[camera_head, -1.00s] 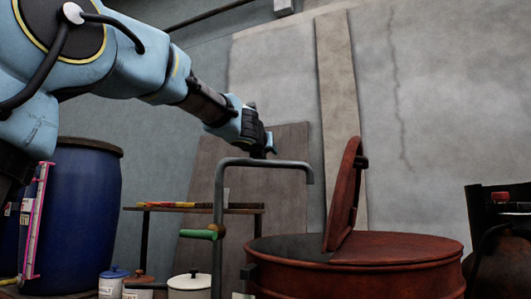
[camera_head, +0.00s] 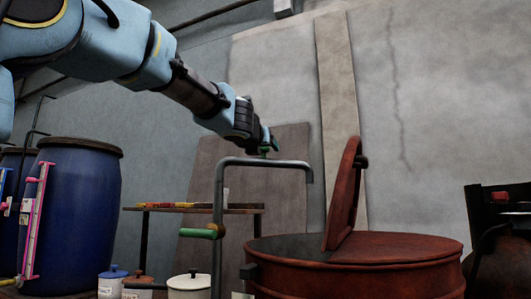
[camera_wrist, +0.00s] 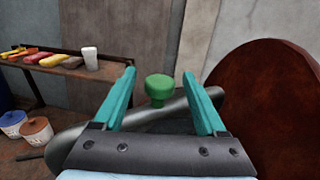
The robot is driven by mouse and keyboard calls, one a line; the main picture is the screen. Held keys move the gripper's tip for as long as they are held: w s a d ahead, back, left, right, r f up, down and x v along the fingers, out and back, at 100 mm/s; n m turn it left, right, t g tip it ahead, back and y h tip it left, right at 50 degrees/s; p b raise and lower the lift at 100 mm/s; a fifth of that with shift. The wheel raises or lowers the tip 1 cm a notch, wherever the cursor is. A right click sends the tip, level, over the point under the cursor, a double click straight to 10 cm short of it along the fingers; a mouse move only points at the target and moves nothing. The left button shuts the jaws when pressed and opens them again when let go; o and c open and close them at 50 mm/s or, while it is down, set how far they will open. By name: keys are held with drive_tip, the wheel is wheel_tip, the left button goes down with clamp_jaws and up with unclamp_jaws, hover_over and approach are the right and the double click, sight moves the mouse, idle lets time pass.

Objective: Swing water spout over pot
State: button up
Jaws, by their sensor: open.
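The water spout (camera_head: 265,162) is a grey pipe with an upright post, a horizontal arm and a downturned end on the right. A green knob (camera_wrist: 159,90) stands on the pipe (camera_wrist: 180,106) in the wrist view. The pot (camera_head: 360,264) is a rust-red vat, with one half of its lid raised upright. In the picture, the spout's end appears above the vat's left part; its depth is unclear. My gripper (camera_head: 269,143) is just above the spout's arm. In the wrist view my gripper (camera_wrist: 159,76) is open, its teal fingers on either side of the knob, with gaps visible.
A green handle (camera_head: 199,233) sticks out left from the spout's post. A blue barrel (camera_head: 75,210) stands at the left. Lidded tubs (camera_head: 188,285) stand low in front of a shelf (camera_head: 155,209). The raised red lid (camera_wrist: 268,105) is close on the right.

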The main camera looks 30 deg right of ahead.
drive_tip(key=v, duration=0.7)
idle(0.4)
